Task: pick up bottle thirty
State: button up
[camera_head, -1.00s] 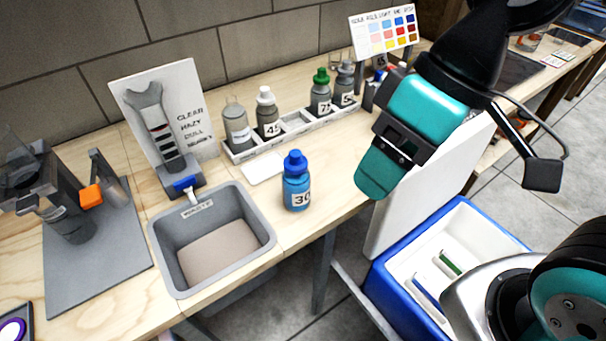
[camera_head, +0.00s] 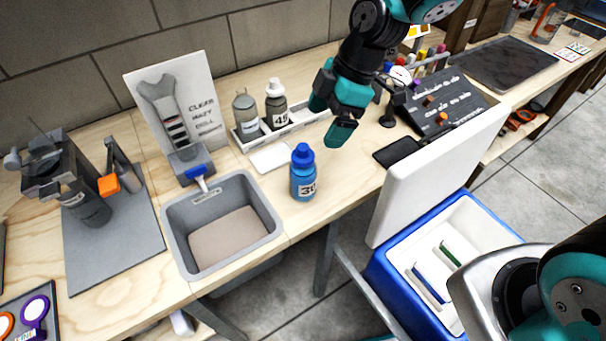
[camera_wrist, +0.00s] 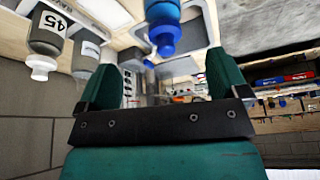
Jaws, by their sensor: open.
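Bottle thirty (camera_head: 303,176) is a blue bottle with a blue cap and a white label reading 30. It stands upright on the wooden bench, just right of the sink. My gripper (camera_head: 332,118) is above the bench, to the right of the bottle and apart from it. Its teal fingers are open and empty. In the wrist view the picture is upside down: the blue bottle (camera_wrist: 164,28) shows at the top, beyond the gap between the fingers (camera_wrist: 158,85).
The grey sink (camera_head: 172,238) lies left of the bottle. Behind stands a white rack (camera_head: 300,125) with a bottle marked 45 (camera_head: 276,108) and a clear bottle (camera_head: 246,112). A blue cooler (camera_head: 385,285) with its white lid (camera_head: 440,170) raised stands at front right.

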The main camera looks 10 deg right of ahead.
aim_at(310, 153)
jog(key=x, duration=0.4)
jog(key=shift+s+a+f, duration=0.1)
jog(key=shift+f, duration=0.2)
jog(key=shift+p+x, duration=0.95)
jog(key=shift+x, duration=1.7)
jog(key=shift+s, duration=0.2)
jog(key=c, duration=1.6)
jog(key=shift+r, duration=0.1)
